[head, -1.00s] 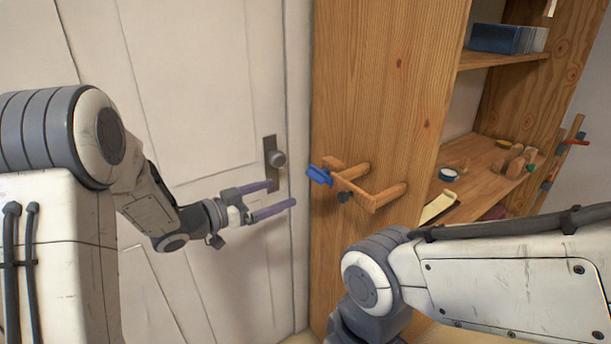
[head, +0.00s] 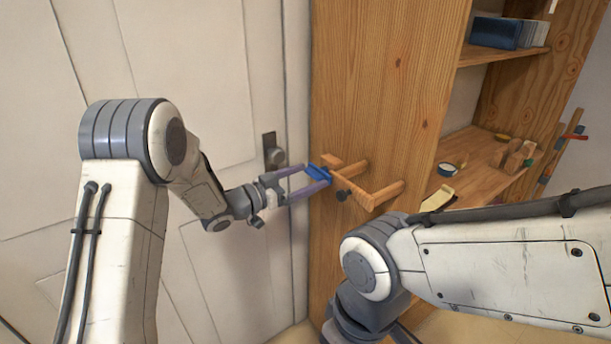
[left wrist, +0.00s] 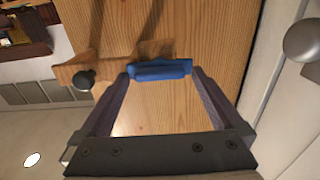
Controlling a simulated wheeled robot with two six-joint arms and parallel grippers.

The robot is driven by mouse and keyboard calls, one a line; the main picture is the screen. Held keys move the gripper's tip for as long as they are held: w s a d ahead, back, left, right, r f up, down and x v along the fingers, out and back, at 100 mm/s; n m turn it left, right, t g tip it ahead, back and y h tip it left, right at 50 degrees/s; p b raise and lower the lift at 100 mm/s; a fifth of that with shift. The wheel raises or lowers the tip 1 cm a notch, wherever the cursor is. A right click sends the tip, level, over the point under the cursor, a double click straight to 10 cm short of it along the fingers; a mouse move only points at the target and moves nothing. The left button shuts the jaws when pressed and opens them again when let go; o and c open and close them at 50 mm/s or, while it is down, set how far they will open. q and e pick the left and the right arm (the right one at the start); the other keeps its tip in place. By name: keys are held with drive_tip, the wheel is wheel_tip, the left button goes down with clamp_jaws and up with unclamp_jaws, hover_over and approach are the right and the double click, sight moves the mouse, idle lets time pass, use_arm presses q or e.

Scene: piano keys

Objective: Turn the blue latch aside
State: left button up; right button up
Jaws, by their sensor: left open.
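The blue latch (head: 318,173) sits at the left end of a wooden peg bracket (head: 350,188) on the side of the wooden cabinet. My left gripper (head: 316,175) is open, with its two purple fingers reaching to the latch. In the left wrist view the blue latch (left wrist: 160,70) lies crosswise between the tips of the open left gripper (left wrist: 161,73). Its ends are close to both fingertips; I cannot tell whether they touch. My right gripper is out of view; only the right arm shows.
A pale panelled door (head: 200,90) with a round knob (head: 275,156) stands just left of the cabinet (head: 385,90). A dark knob (head: 343,195) is on the bracket. Shelves with small objects lie at right. My right arm fills the lower right.

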use_arm(q)
drive_tip(key=c, duration=1.2)
drive_tip(key=shift+f+m+b, duration=0.15)
drive_tip(key=shift+m+b, duration=0.35)
drive_tip(key=shift+b, duration=0.35)
drive_tip(key=shift+m+b, duration=8.5)
drive_tip(key=shift+b, duration=2.2)
drive_tip(key=shift+s, duration=0.1)
drive_tip(key=o, duration=1.2)
